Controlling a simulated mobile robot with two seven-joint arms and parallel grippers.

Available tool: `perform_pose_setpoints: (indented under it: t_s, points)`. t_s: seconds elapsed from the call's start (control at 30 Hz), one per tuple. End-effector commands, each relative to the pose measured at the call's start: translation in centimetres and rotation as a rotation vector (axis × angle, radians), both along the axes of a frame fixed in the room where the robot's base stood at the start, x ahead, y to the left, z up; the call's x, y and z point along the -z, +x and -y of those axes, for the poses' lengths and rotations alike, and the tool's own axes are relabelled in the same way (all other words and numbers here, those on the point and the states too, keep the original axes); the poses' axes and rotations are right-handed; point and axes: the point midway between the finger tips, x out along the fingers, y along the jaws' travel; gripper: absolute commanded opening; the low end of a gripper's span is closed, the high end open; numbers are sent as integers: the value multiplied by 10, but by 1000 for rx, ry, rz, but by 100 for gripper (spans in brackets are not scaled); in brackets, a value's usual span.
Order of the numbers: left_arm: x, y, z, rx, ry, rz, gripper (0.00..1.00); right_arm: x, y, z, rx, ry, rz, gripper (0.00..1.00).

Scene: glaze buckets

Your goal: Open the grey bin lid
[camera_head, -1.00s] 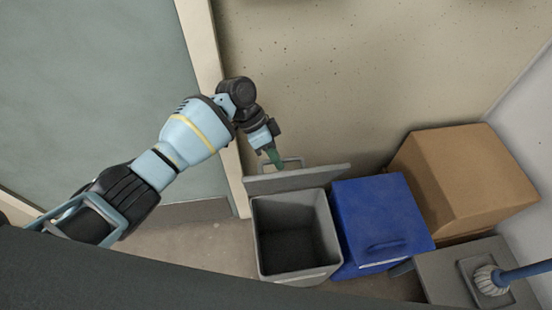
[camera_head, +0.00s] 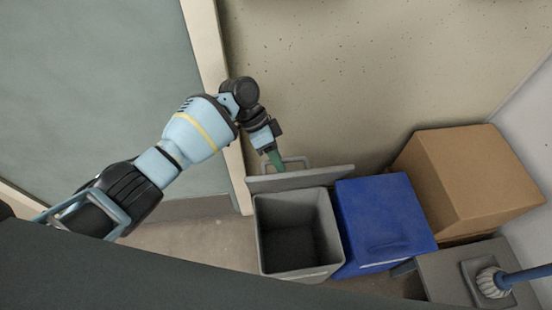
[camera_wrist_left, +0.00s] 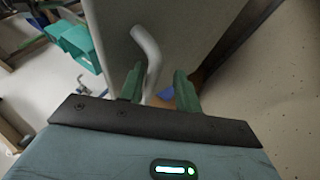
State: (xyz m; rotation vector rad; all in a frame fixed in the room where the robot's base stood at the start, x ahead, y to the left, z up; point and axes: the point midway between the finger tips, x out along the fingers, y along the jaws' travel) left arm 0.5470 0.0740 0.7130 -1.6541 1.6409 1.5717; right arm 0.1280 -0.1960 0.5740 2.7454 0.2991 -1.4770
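The grey bin (camera_head: 328,232) stands open, and its dark empty inside shows. Its grey lid (camera_head: 310,179) is tipped up at the bin's back edge, near the wall. The lid also fills the upper middle of the left wrist view (camera_wrist_left: 185,30). The lid's handle (camera_head: 297,160) is a bent grey bar, and it shows in the left wrist view (camera_wrist_left: 150,55) too. My left gripper (camera_head: 273,158) is at the handle, behind the lid. In the left wrist view its green fingers (camera_wrist_left: 160,88) are apart, with the handle's bar between them. My right gripper is not in view.
A blue bin (camera_head: 385,215) with its lid down stands right beside the grey bin. A cardboard box (camera_head: 465,175) and a grey bin or box (camera_head: 445,275) with a blue-handled brush (camera_head: 490,282) are further right. A pale door frame (camera_head: 215,80) is left.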

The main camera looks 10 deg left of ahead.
Motion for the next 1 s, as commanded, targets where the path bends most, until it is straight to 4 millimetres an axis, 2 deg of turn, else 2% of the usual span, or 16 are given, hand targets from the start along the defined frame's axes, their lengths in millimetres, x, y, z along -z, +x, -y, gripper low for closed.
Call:
perform_pose_setpoints:
  t_s: [0.17,0.3,0.7,1.0]
  points:
    - [-13,2,1,2,-1,6,34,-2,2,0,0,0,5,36]
    - [-37,2,-1,0,4,6,34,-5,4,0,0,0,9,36]
    - [-39,-57,6,1,5,3,34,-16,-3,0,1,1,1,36]
    - [-43,-107,13,1,5,3,34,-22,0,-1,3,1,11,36]
